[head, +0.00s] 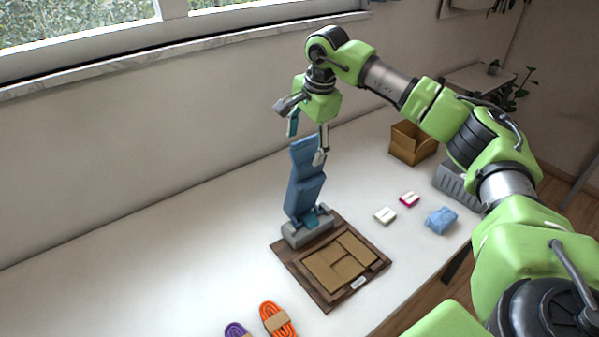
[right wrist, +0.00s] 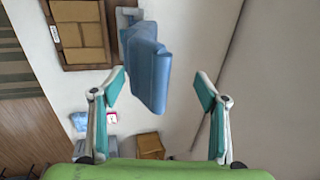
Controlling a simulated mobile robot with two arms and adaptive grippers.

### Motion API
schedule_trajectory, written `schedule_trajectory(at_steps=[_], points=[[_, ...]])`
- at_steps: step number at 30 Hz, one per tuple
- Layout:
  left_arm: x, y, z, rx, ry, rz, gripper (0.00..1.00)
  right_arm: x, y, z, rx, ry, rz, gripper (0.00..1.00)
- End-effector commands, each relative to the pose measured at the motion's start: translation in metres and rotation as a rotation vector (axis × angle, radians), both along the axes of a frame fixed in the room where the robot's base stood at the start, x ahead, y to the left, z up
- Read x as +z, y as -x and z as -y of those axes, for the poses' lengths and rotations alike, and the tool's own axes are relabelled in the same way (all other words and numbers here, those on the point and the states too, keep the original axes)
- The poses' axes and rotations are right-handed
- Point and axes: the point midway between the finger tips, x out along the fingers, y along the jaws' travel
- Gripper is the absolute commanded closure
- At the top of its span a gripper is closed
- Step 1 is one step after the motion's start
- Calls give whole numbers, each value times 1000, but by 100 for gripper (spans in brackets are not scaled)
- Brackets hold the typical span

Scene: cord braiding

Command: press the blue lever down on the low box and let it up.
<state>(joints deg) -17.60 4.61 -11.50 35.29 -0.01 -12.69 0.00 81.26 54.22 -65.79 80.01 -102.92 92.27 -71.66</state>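The blue lever (head: 305,188) stands raised and nearly upright on the low grey box (head: 294,236). In the right wrist view the lever (right wrist: 149,68) points toward my gripper, and part of the grey box (right wrist: 126,17) shows behind it. My right gripper (head: 307,141) is at the lever's upper end, its fingers pointing down. The right wrist view shows its fingers (right wrist: 160,83) wide apart, one on each side of the lever's end, with gaps on both sides. It holds nothing. My left gripper is in neither view.
Orange (head: 278,319) and purple (head: 236,330) cord bundles lie at the front. White (head: 385,215) and pink (head: 409,199) items, a blue bundle (head: 441,220), a grey basket (head: 457,186) and a cardboard box (head: 410,147) are at right.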

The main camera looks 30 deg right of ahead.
Motion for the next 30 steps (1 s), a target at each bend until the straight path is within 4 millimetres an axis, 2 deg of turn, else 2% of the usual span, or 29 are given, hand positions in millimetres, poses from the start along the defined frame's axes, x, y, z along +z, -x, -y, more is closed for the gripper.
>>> schedule_trajectory(at_steps=[1,6,7,14,30], points=[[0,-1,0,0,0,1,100,0,0,0,0,0,0,49],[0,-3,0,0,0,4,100,0,0,0,0,0,0,93],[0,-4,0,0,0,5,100,0,0,0,0,0,0,98],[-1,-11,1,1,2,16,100,-1,3,0,1,0,0,98],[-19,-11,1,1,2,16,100,-5,58,5,0,0,-2,98]])
